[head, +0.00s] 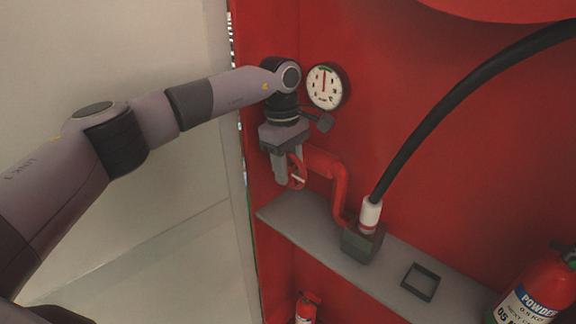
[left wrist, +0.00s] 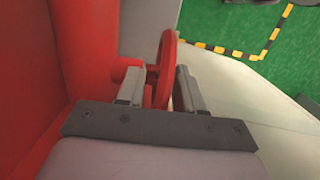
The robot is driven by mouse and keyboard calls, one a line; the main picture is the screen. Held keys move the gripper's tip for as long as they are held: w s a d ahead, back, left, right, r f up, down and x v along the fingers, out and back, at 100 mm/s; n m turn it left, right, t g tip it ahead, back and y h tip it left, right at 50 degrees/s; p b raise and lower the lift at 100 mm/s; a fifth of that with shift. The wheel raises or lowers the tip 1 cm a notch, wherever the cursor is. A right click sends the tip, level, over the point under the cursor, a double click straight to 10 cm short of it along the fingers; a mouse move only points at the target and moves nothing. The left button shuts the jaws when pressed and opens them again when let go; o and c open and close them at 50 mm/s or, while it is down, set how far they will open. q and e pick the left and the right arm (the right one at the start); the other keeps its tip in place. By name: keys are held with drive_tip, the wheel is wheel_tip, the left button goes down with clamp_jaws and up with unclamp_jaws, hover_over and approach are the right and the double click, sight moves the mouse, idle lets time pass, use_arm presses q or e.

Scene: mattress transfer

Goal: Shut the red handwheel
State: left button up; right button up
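The red handwheel (head: 297,173) is at the left end of a red pipe (head: 336,175), below the gauge. In the left wrist view the wheel (left wrist: 167,62) stands edge-on between the two fingers. My left gripper (head: 286,174) points down at the wheel and partly hides it. In the left wrist view its fingers (left wrist: 159,88) are spread, one on each side of the rim, with a gap on the left side. Whether the right finger touches the rim is unclear. My right gripper is not in view.
A round gauge (head: 324,87) sits on the red wall just right of my wrist. A black hose (head: 450,104) rises from a white fitting (head: 370,214) on the grey shelf (head: 300,220). A fire extinguisher (head: 535,290) stands at lower right. A pale panel (head: 110,70) is at left.

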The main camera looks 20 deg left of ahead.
sight(292, 153)
use_arm(q)
drive_tip(key=r, duration=0.4)
drive_tip(key=r+b, duration=0.1)
drive_tip(key=r, duration=0.2)
drive_tip(key=shift+w+a+r, duration=0.1)
drive_tip(key=shift+a, duration=0.25)
drive_tip(key=f+b, duration=0.1)
drive_tip(key=d+f+y+b, duration=0.1)
drive_tip(key=b, duration=0.1)
drive_tip(key=shift+s+d, duration=0.3)
drive_tip(key=shift+f, duration=3.25)
drive_tip(key=shift+p, duration=0.3)
clamp_jaws()
